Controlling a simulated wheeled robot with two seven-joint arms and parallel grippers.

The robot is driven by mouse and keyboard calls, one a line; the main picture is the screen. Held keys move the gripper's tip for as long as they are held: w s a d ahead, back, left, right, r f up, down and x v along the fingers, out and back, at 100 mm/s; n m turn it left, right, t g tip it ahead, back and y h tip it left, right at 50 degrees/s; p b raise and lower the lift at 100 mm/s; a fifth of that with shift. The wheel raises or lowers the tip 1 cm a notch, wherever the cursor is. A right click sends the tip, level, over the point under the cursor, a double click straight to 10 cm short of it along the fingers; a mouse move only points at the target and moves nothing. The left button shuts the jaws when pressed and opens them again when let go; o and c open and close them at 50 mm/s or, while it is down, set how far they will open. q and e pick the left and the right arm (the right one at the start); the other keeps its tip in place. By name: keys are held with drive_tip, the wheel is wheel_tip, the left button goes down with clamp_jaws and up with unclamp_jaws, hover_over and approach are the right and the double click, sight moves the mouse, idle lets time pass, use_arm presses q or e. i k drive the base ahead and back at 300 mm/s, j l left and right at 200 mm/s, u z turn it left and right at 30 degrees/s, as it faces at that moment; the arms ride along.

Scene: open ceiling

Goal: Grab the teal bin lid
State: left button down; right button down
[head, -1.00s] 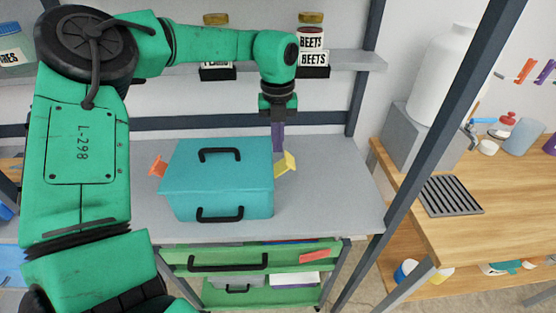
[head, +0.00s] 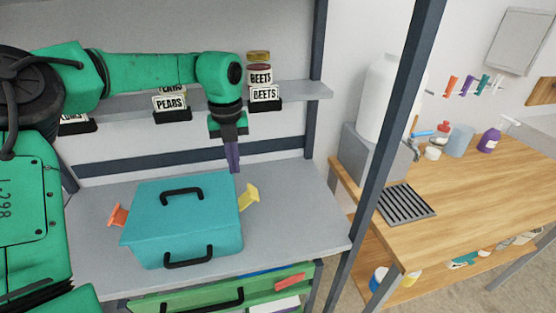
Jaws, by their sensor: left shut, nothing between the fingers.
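The teal bin lid (head: 215,205) sits on top of the teal bin (head: 195,242) on the grey shelf. The lid has a black handle (head: 181,192) on its top. A second black handle (head: 189,261) is on the bin's front. An orange clip (head: 117,215) sticks out at the left side and a yellow clip (head: 248,197) at the right. My left gripper (head: 235,170) is shut and empty. It points down above the bin's back right corner, right of the lid handle and apart from it. My right gripper is not in view.
Shelf surface (head: 300,205) right of the bin is clear. A dark upright post (head: 385,170) stands to the right. Jars with BEETS (head: 262,80) and PEARS labels stand on the upper shelf behind my arm. Green drawers are below, and a wooden counter (head: 480,190) is at right.

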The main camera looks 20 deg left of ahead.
sight(159, 210)
drive_tip(key=k, duration=1.5)
